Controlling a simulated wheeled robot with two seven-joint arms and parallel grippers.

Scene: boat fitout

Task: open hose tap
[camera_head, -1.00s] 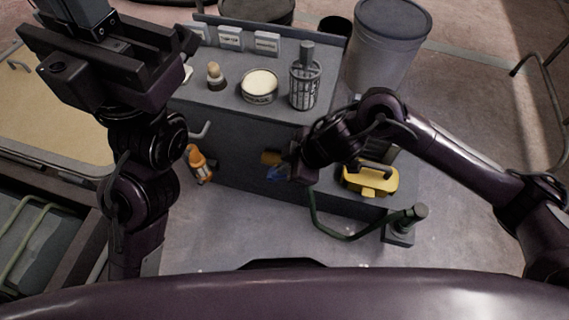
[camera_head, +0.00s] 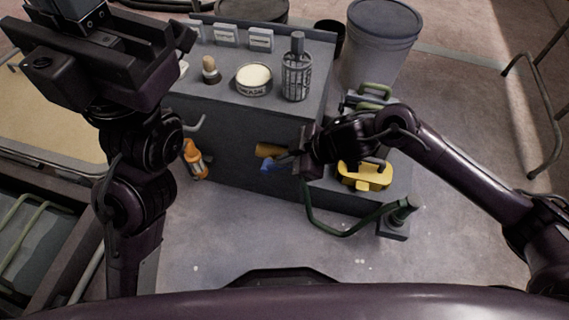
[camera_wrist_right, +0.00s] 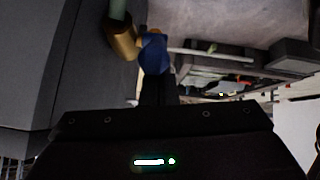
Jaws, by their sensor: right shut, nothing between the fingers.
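The hose tap has a brass body (camera_head: 268,150) and a blue handle (camera_head: 267,166). It sticks out of the grey cabinet's front, and a green hose (camera_head: 345,225) runs below and to the right of it. In the right wrist view the brass body (camera_wrist_right: 122,40) and blue handle (camera_wrist_right: 153,54) are at the top. My right gripper (camera_head: 284,160) is shut and empty, its fingertips (camera_wrist_right: 157,82) right at the blue handle; I cannot tell whether they touch. My left gripper (camera_head: 100,55) is raised at the upper left, away from the tap; its fingertips are not clear.
The grey cabinet (camera_head: 225,150) carries a brush (camera_head: 210,70), a round tin (camera_head: 253,79) and a caged cylinder (camera_head: 296,75). An orange bottle (camera_head: 195,160) is left of the tap. Open floor lies in front.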

